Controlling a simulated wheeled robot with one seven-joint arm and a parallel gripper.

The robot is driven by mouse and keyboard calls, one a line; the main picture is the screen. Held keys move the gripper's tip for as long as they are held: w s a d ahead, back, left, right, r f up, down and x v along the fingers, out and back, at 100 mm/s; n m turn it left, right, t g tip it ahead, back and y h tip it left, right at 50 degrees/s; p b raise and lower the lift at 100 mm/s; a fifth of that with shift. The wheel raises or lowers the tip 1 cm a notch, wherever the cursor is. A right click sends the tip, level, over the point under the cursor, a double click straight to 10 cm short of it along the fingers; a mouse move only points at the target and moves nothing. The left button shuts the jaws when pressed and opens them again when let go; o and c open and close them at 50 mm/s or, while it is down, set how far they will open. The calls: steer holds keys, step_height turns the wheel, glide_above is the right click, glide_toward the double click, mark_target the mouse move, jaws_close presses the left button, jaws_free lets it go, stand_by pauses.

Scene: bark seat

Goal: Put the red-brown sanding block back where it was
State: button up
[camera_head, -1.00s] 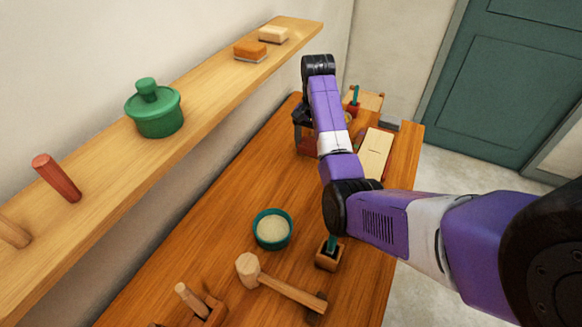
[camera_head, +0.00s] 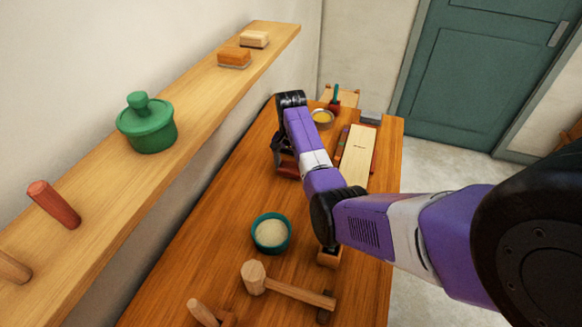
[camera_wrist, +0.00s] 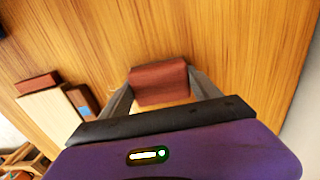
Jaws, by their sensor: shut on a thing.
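The red-brown sanding block (camera_wrist: 158,83) is between the two fingers of my gripper (camera_wrist: 160,88) in the wrist view, and the fingers are shut on its ends. In the head view my gripper (camera_head: 283,155) is over the far left part of the workbench, with the block (camera_head: 288,171) low beneath it. I cannot tell whether the block touches the bench top. The wall shelf (camera_head: 185,118) carries an orange-brown block (camera_head: 234,59) and a pale block (camera_head: 254,39) at its far end.
The shelf also holds a green lidded pot (camera_head: 147,125) and a red cylinder (camera_head: 54,205). On the workbench (camera_head: 215,220) are a teal bowl (camera_head: 270,235), a mallet (camera_head: 285,288), a yellow-filled bowl (camera_head: 322,118) and a pale board (camera_head: 357,153). Bench around the block is bare.

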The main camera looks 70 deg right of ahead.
mark_target(291, 167)
steer(key=shift+f, duration=0.15)
steer(key=o, duration=1.4)
steer(key=shift+o, duration=0.2)
step_height(291, 167, up, 12)
steer(key=p, duration=0.2)
steer(key=shift+r, duration=0.25)
